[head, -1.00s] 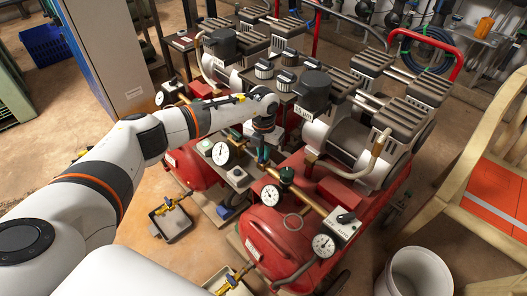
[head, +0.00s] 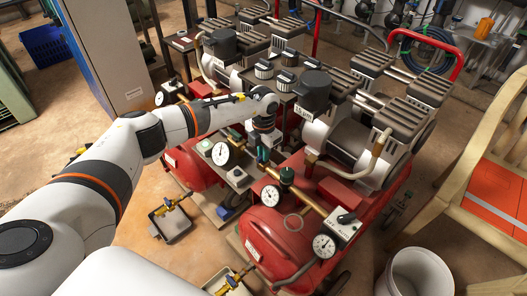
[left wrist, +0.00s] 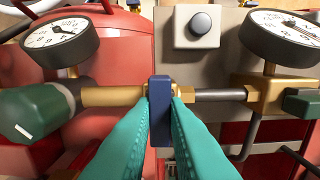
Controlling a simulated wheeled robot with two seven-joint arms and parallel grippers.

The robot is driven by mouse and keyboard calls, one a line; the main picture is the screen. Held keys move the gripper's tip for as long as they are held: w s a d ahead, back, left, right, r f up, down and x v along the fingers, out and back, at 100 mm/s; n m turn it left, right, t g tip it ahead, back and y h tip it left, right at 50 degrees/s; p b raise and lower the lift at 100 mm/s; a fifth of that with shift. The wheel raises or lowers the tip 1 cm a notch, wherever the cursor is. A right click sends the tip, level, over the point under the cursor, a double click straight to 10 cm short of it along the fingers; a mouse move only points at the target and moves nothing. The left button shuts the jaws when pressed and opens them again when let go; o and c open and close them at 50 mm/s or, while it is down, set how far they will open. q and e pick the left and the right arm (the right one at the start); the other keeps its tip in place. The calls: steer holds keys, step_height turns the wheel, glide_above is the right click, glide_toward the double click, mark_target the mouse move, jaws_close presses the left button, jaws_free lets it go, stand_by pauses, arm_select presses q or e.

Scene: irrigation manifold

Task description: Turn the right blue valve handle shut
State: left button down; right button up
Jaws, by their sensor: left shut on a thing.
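A dark blue valve handle (left wrist: 160,112) stands upright in the middle of the left wrist view. It sits on a brass pipe fitting (left wrist: 112,96) that runs across the picture. My left gripper (left wrist: 160,100) has its two teal fingers closed on the handle from both sides. In the head view, my left gripper (head: 263,155) reaches down between the two red compressor tanks. The handle is mostly hidden there by the fingers and wrist. My right gripper is in neither view.
Round gauges (left wrist: 62,34) (left wrist: 283,32) flank the handle, with a grey button box (left wrist: 199,28) behind. Red tanks (head: 275,232) and compressor motors crowd the arm. A white bucket (head: 418,275) and a wooden chair (head: 470,170) stand at right. Small trays (head: 172,228) lie on the floor.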

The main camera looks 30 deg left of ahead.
arm_select(q)
steer(key=c, duration=1.4)
jaws_free()
steer(key=shift+c, duration=0.2)
